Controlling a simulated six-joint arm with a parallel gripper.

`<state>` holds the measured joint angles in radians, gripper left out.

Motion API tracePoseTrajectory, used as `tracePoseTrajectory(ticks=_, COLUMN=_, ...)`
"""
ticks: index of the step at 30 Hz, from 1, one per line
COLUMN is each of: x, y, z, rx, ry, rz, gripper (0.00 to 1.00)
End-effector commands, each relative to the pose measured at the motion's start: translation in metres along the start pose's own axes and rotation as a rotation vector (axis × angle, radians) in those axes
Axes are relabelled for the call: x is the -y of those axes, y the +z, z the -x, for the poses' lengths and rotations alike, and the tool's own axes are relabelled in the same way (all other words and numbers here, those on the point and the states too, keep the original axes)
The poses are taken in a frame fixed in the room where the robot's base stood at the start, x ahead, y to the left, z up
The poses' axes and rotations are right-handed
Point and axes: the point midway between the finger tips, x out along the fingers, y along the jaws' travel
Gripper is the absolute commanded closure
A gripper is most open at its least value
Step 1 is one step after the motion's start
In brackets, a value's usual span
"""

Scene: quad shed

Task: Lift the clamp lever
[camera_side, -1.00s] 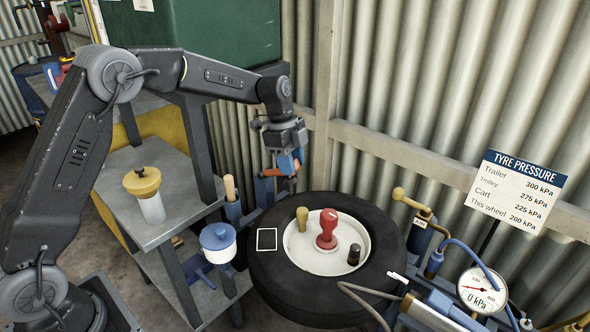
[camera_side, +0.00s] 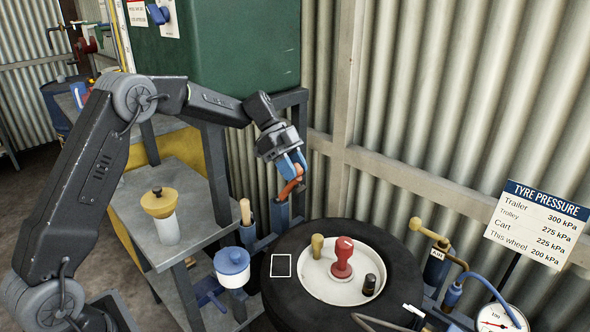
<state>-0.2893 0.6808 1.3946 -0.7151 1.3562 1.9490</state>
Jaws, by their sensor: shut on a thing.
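My gripper (camera_side: 293,176) has blue fingers and is angled down beside the tyre. It is shut on an orange-brown lever (camera_side: 288,190), which looks like the clamp lever and slants up to the right. The fingers hide its upper part. Just below the lever is the top of a blue post (camera_side: 280,214), left of and behind the tyre (camera_side: 400,255). I cannot tell how the lever joins the post.
The tyre's pale hub (camera_side: 320,283) carries a red knob (camera_side: 342,262), a brass plug (camera_side: 317,245) and a dark cap (camera_side: 369,284). A blue-lidded pot (camera_side: 232,268) and a grey shelf (camera_side: 140,215) stand left. The corrugated wall (camera_side: 440,120) is close behind.

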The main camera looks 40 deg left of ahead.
Motion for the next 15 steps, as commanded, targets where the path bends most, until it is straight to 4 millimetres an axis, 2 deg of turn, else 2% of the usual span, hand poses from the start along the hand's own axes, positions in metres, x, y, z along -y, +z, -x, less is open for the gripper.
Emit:
tracePoseTrajectory(ticks=8, x=0.0011, y=-0.0005, z=0.0028, rx=-0.004, ry=-0.007, rz=0.001, gripper=1.0)
tracePoseTrajectory(ticks=9, x=0.0011, y=-0.0004, z=0.003, rx=-0.004, ry=-0.008, rz=0.002, gripper=0.66)
tracePoseTrajectory(ticks=15, x=0.0008, y=-0.0002, z=0.0023, rx=-0.002, ry=-0.006, rz=0.001, gripper=0.47)
